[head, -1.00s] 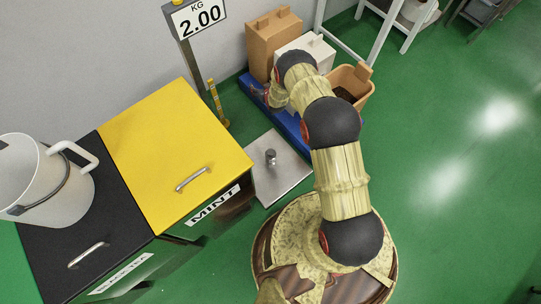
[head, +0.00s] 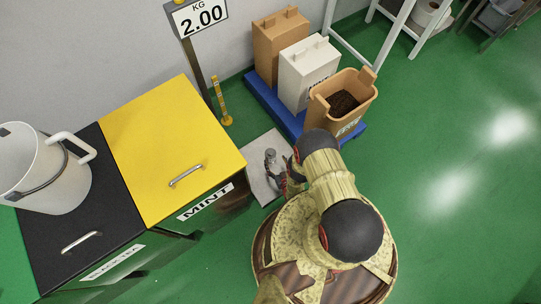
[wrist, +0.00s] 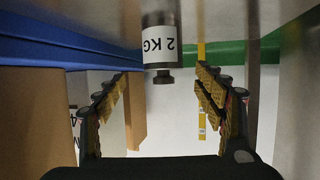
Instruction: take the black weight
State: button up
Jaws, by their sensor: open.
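The weight (wrist: 161,42) shows in the wrist view as a dark cylinder with a knob and a white "2 KG" label, which appears upside down. In the head view the weight (head: 270,158) looks grey and stands upright on the metal scale plate (head: 256,172). My gripper (wrist: 164,92) is open and empty. Its fingers lie left and right of the weight's knob in the wrist view, with clear gaps on both sides. In the head view my gripper (head: 287,182) is low beside the weight, partly hidden by my arm.
The scale display (head: 200,17) reads 2.00. A blue platform (head: 262,98) behind carries a tan box (head: 277,45), a white box (head: 309,72) and an open bin (head: 360,88). A yellow-topped mint cabinet (head: 165,140) stands left of the plate. Green floor is free at the right.

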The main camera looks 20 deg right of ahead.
aim_at(272, 156)
jog(key=shift+b+x, duration=0.55)
jog(key=shift+x, duration=0.6)
jog(key=b+x, duration=0.2)
jog(key=x, duration=0.3)
jog(key=shift+w+a+f, duration=0.1)
jog(key=shift+a+f, duration=0.1)
jog(key=shift+r, duration=0.1)
jog(key=c, duration=0.3)
jog(key=c, duration=1.5)
grip_shut()
jog(key=shift+w+r, duration=0.2)
jog(key=shift+w, duration=0.1)
